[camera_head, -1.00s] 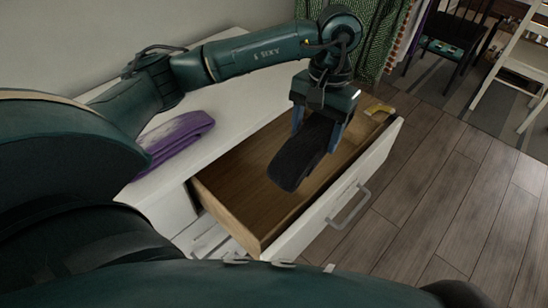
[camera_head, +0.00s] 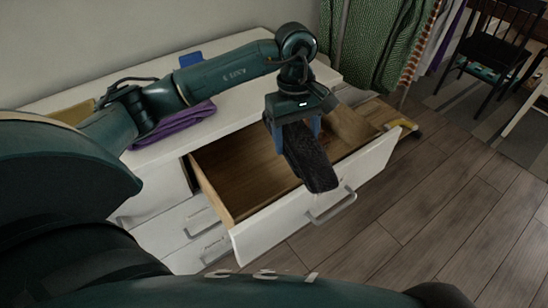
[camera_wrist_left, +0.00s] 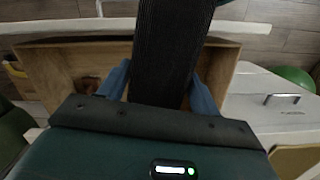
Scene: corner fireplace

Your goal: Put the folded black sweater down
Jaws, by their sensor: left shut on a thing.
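The folded black sweater (camera_head: 311,160) hangs from my left gripper (camera_head: 296,132), which is shut on it. It is a narrow dark strip, slanting down to the right in the head view, above the open drawer (camera_head: 228,190) and over its front panel. In the left wrist view the ribbed sweater (camera_wrist_left: 165,50) stretches away between the two blue fingers of the left gripper (camera_wrist_left: 160,85), with the drawer's wooden inside below. My right gripper does not show.
A white dresser (camera_head: 245,98) carries a folded purple cloth (camera_head: 180,120). The drawer's front has a grey handle (camera_head: 331,207). A green curtain (camera_head: 385,45) and a black chair (camera_head: 492,45) stand beyond. A green ball (camera_wrist_left: 294,76) lies on the floor. Wooden floor is clear at right.

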